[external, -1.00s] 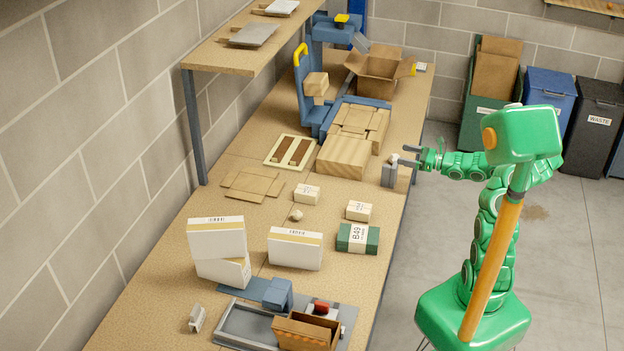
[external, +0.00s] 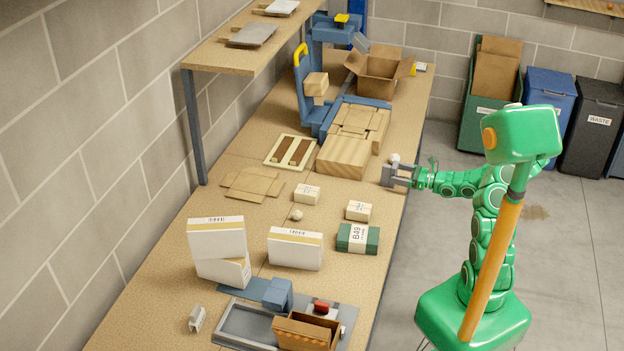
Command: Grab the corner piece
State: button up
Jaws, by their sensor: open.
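My gripper (external: 388,175) is open with nothing seen between its fingers. It is over the right edge of the bench, to the right of a striped wooden-looking block (external: 343,158). A small white piece (external: 396,158) shows just beyond the gripper, partly hidden by it; I cannot tell its shape. A small pale grey angular piece (external: 197,318) lies at the near left of the bench, far from my gripper. I cannot tell for certain which thing is the corner piece.
The bench (external: 215,290) holds small white boxes (external: 307,193), a green box (external: 357,239), larger white boxes (external: 295,248), flat cardboard (external: 252,185) and an open carton (external: 380,73). A shelf (external: 220,62) overhangs the left.

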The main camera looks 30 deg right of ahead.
aim_at(385, 170)
jog(key=shift+a+x, duration=0.2)
jog(key=shift+x, duration=2.7)
jog(key=shift+r, duration=0.1)
jog(key=c, duration=1)
